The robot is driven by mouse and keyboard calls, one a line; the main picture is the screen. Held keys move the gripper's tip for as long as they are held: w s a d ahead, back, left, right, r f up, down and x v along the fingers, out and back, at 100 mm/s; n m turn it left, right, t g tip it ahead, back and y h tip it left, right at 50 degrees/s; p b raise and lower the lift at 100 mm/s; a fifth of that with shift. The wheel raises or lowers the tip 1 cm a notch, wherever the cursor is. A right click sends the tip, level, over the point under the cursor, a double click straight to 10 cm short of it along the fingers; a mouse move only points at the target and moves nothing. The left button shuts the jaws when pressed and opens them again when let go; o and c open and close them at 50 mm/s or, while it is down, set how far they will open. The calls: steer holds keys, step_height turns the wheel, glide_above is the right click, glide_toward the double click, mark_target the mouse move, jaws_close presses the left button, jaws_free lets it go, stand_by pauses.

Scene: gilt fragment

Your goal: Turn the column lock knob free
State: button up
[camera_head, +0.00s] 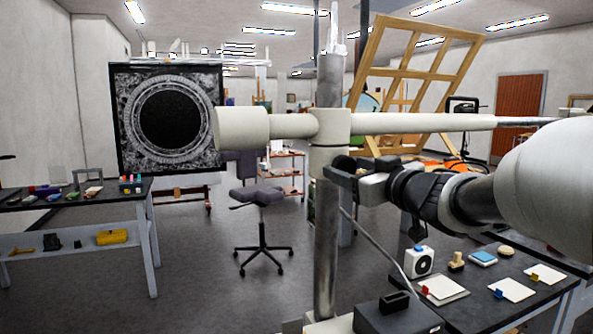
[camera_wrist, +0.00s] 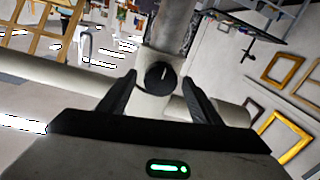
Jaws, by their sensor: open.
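The column lock knob (camera_wrist: 158,75) shows in the wrist view as a round black knob with a pale line on its face. It sits on the pale clamp collar of the column, between my gripper's two black fingers. My gripper (camera_wrist: 160,92) is open, with a visible gap on each side of the knob. In the head view my gripper (camera_head: 343,172) is beside the collar (camera_head: 330,128) on the grey metal column (camera_head: 327,245). The knob is hidden there. A pale horizontal arm (camera_head: 425,123) passes through the collar.
A dark table (camera_head: 480,310) with cards and small blocks stands at lower right. A black box (camera_head: 398,312) is near the column's foot. A dark bench (camera_head: 70,212) is at left, and a stool (camera_head: 262,215) stands behind. The floor between is clear.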

steer(key=shift+w, duration=0.15)
steer(key=shift+c, duration=0.6)
steer(key=c, duration=0.9)
steer(key=shift+c, duration=0.2)
